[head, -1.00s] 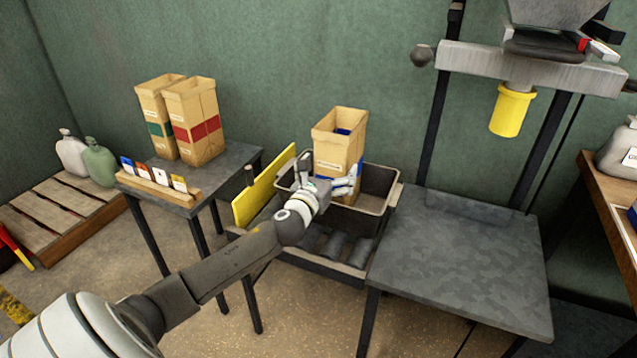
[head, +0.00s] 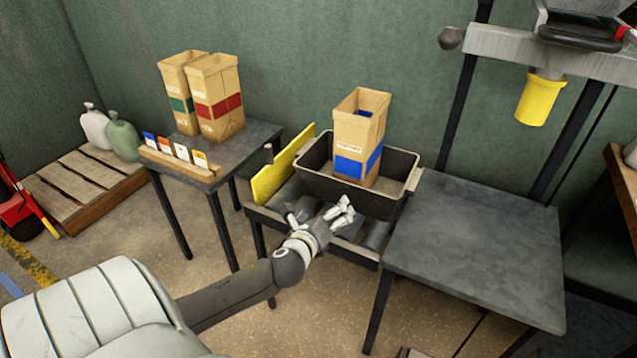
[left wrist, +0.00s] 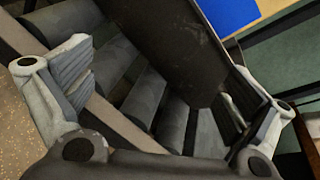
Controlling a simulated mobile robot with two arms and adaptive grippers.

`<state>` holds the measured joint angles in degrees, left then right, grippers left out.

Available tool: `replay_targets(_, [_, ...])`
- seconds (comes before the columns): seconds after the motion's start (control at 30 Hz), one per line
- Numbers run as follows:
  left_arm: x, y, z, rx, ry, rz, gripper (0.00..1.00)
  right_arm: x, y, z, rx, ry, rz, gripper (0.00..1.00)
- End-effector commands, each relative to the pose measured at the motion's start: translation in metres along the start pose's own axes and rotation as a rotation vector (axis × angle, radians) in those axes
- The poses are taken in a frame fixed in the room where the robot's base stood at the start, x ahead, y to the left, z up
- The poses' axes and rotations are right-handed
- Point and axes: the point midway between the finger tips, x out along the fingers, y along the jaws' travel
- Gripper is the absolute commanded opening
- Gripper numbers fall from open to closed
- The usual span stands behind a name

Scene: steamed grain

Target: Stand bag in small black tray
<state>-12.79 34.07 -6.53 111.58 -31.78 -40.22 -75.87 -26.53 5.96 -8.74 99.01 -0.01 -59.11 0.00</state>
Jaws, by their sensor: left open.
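A tan paper bag with a blue band (head: 357,140) stands upright inside the small black tray (head: 398,205), near its middle. Its top is open. The bag's blue band (left wrist: 228,12) shows at the top of the left wrist view, beyond the dark tray wall (left wrist: 165,40). My left gripper (head: 322,212) is open and empty, in front of the tray and apart from the bag. Its two fingers are spread wide in the left wrist view (left wrist: 160,90). My right gripper is not in view.
The tray sits on a roller stand (head: 345,248) with a yellow panel (head: 283,165) at its left. Two tan bags with green (head: 180,105) and red (head: 218,108) bands stand on a side table. A bare grey table (head: 475,250) lies right, below a yellow spout (head: 540,98).

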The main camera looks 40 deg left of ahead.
Motion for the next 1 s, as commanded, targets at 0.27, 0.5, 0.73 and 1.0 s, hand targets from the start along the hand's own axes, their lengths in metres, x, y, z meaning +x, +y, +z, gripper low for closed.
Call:
replay_targets(0.27, [-0.049, 0.082, -0.140, -0.788, 0.178, 0.394, 1.00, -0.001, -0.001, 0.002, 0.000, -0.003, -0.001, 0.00])
replay_targets(0.5, [-0.143, 0.132, -0.278, -1.452, 0.157, 0.917, 1.00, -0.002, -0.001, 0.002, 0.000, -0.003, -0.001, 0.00])
replay_targets(0.73, [-0.209, 0.140, -0.345, -1.764, 0.040, 1.251, 1.00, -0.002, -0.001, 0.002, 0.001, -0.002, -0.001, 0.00])
replay_targets(1.0, [-0.219, 0.140, -0.353, -1.802, 0.014, 1.298, 1.00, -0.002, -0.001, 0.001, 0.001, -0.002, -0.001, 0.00])
